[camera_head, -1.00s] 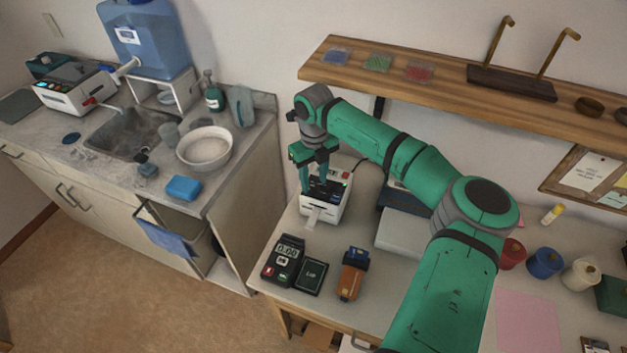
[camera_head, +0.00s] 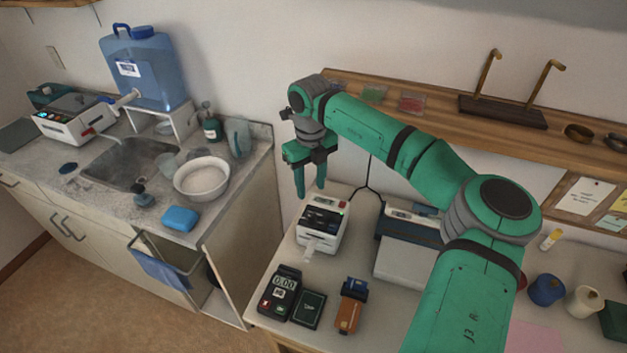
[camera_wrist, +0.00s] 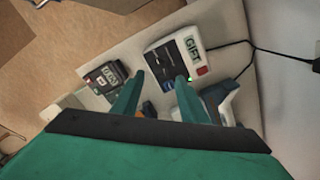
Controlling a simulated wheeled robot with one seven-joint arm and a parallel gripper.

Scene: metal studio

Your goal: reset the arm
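My green gripper (camera_head: 310,183) hangs from my raised arm, fingers pointing down, above and behind the left part of the white label printer (camera_head: 318,236) in the head view. In the wrist view the two green fingers of my gripper (camera_wrist: 161,80) stand apart with nothing between them, so it is open. The printer (camera_wrist: 162,52) lies beyond the fingertips there, with a small screen and a green light. A pale paper strip (camera_head: 309,247) sticks out of its front. My gripper appears clear of the printer.
A card terminal (camera_head: 279,290), a dark card box (camera_head: 308,308) and an orange-brown device (camera_head: 349,308) sit at the table's front. A grey-blue machine (camera_head: 405,248) stands right of the printer. The wooden shelf (camera_head: 440,108) runs behind my arm. The sink counter (camera_head: 228,187) is at left.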

